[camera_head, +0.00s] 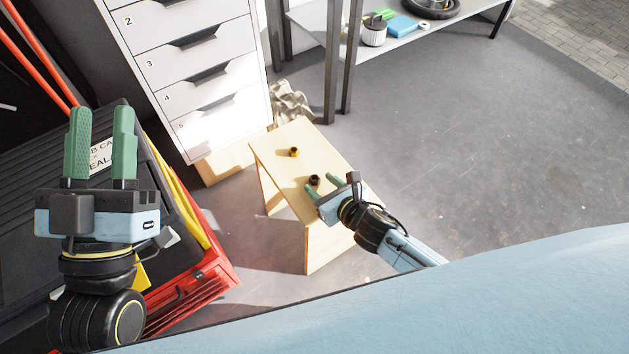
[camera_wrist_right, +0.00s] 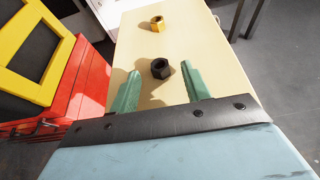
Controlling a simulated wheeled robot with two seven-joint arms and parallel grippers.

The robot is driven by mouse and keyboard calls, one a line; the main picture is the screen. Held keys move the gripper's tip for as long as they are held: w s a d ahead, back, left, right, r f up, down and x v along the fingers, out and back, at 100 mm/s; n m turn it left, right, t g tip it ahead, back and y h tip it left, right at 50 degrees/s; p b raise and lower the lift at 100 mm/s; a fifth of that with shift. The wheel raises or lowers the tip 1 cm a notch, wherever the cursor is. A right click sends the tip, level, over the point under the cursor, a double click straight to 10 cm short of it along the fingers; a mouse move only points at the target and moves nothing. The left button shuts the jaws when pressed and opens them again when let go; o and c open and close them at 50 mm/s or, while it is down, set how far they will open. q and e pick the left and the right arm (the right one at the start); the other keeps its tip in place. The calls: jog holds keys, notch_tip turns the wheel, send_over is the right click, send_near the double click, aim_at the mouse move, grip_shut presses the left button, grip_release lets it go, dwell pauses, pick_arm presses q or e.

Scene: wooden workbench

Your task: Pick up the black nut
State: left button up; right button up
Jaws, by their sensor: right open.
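The black nut (camera_head: 314,180) lies on the small wooden workbench (camera_head: 330,155). In the right wrist view the black nut (camera_wrist_right: 160,68) sits just beyond and between the fingertips, not gripped. My right gripper (camera_head: 321,184) is open with green fingers; it also shows in the right wrist view (camera_wrist_right: 160,80). My left gripper (camera_head: 100,112) is open and empty at the left, well away from the bench.
A white drawer cabinet (camera_head: 200,75) stands behind the bench. A red and yellow case (camera_head: 195,285) lies to the left of the bench, below my left arm. A metal shelf (camera_head: 400,38) with several items is at the back. Grey floor is free on the right.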

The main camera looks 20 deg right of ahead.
jog(key=shift+w+a+f, duration=0.15)
jog(key=shift+w+f, duration=0.1)
jog(key=shift+w, duration=0.25)
jog(key=c, duration=1)
grip_shut()
jog(key=shift+r, duration=0.2)
